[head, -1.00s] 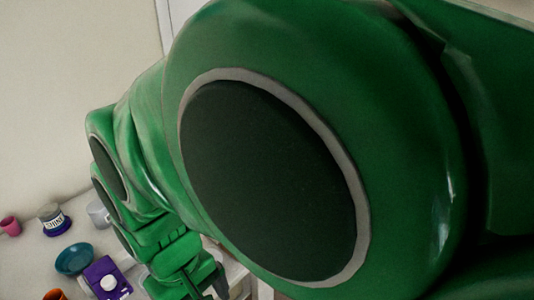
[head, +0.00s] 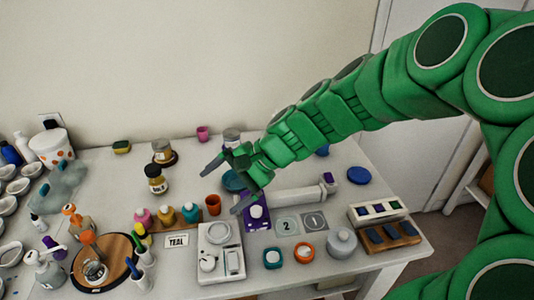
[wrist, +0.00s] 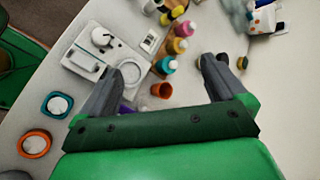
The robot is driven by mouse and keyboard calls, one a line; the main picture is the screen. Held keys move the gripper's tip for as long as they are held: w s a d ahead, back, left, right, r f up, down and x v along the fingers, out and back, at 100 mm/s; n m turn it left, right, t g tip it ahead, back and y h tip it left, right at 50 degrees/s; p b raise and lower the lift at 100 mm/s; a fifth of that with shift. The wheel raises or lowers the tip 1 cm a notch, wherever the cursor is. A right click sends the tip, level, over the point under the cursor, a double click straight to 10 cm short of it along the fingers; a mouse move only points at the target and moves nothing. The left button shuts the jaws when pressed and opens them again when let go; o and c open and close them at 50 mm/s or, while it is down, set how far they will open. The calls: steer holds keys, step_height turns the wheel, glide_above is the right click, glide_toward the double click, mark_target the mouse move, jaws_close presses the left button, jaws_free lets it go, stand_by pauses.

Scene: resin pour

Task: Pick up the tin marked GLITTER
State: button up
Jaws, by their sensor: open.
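I cannot read the word GLITTER on anything now. One grey-lidded tin (head: 231,135) stands at the back, partly hidden behind my gripper; its label cannot be read now. Another grey-lidded tin (head: 162,148) stands further left, on or above a dark round base, its marking also unreadable. My gripper (head: 221,189) is open and empty, above the table's middle. In the wrist view my gripper (wrist: 168,66) has its two fingers spread, with an orange cup (wrist: 162,90) below and between them.
The table is crowded. A pink cup (head: 203,133) is behind.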

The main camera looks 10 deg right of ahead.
steer(key=w+d+f+m+t+y, duration=0.1)
steer(key=w+d+f+m+t, duration=0.15)
steer(key=w+m, duration=0.45)
steer(key=w+d+f+m+t+y, duration=0.1)
steer(key=w+d+m+t, duration=0.25)
steer(key=w, duration=0.75)
steer(key=w+d+f+m+t+h, duration=0.1)
steer(key=w+d+f+m, duration=0.2)
steer(key=d, duration=0.1)
steer(key=w+d+f+m+t+h, duration=0.1)
steer(key=w+d+f+m, duration=0.1)
steer(key=d+f+m, duration=0.1)
steer(key=w+d+f+m+t+h, duration=0.1)
steer(key=w+d+f+m, duration=0.2)
steer(key=d, duration=0.4)
steer(key=shift+w+f+m, duration=0.35)
steer(key=shift+f+m, duration=0.1)
steer(key=shift+f, duration=0.4)
steer(key=shift+r+x, duration=0.1)
steer(key=shift+x, duration=1.85)
steer(key=shift+r+x, duration=0.15)
steer(key=shift+x, duration=1.8)
steer(key=shift+w, duration=0.1)
steer(key=shift+c, duration=0.2)
steer(key=c, duration=1.1)
steer(key=shift+r, duration=0.1)
